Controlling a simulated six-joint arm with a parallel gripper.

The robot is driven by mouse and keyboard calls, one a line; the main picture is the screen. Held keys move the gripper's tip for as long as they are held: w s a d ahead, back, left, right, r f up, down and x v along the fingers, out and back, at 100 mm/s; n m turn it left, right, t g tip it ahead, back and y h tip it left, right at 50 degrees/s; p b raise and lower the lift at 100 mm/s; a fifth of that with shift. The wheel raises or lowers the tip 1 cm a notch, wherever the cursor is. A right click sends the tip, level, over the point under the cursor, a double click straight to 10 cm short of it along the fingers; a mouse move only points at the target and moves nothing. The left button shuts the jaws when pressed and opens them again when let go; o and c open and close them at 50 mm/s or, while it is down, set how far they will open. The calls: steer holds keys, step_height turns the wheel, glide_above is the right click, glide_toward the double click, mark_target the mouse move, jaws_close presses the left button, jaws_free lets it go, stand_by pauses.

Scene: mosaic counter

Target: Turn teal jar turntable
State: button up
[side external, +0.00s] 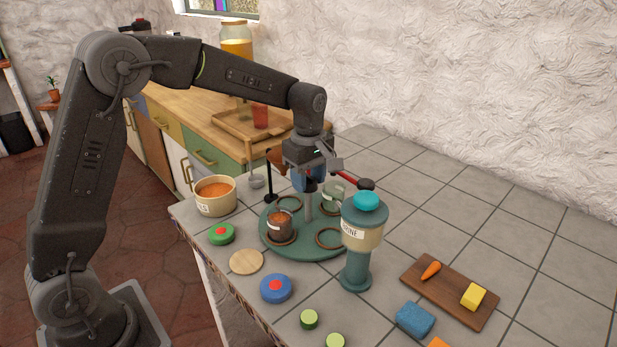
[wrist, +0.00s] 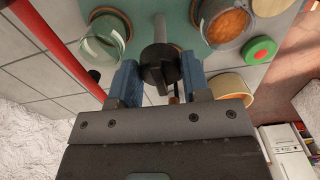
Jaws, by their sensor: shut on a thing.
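The teal turntable (side external: 275,218) stands on the tiled counter, with several ring seats and a grey post (side external: 309,207) at its centre. One seat holds a small jar with reddish-brown contents (side external: 280,225). A clear glass jar (side external: 334,190) stands at the far right side, partly hidden; it also shows in the wrist view (wrist: 98,45). My gripper (side external: 308,180) is over the centre, pointing down. In the wrist view its blue fingers are shut on the dark knob (wrist: 158,67) at the post's top.
A teal pedestal with a labelled, teal-lidded jar (side external: 362,233) stands close in front at right. A red bar (side external: 347,177) with a black end runs near my gripper. A cream pot (side external: 215,200) and lids (side external: 276,288) are at left; a cutting board (side external: 455,308) is at right.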

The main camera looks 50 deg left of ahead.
steer(key=shift+r+n, duration=0.1)
steer(key=shift+n, duration=0.3)
stand_by(0.3)
steer(key=o, duration=1)
step_height(320, 180, up, 14)
steer(key=shift+s, duration=0.1)
